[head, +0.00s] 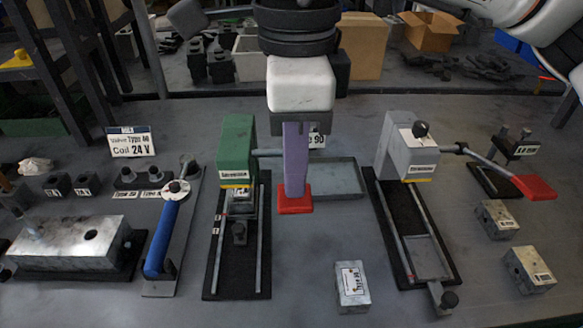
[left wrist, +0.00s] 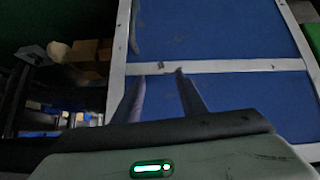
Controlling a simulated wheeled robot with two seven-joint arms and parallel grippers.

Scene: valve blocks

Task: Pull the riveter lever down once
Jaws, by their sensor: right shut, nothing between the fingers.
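Two lever machines stand on the table in the head view: a green one (head: 238,140) left of centre and a grey one (head: 410,160) to the right. I cannot read their labels well enough to tell which is the riveter. The green machine's lever rod (head: 267,152) runs right, and its red handle (head: 296,206) shows just below my right gripper (head: 293,195). That gripper is shut and empty, pointing down; I cannot tell if it touches the handle. My left gripper (left wrist: 162,74) is open and empty, over a blue panel.
A grey tray (head: 340,178) lies behind the right gripper. A blue-handled tool (head: 160,240) and a metal block (head: 65,245) are at left. Small valve blocks (head: 352,286) lie in front and at right. Shelves with boxes (head: 430,32) stand behind.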

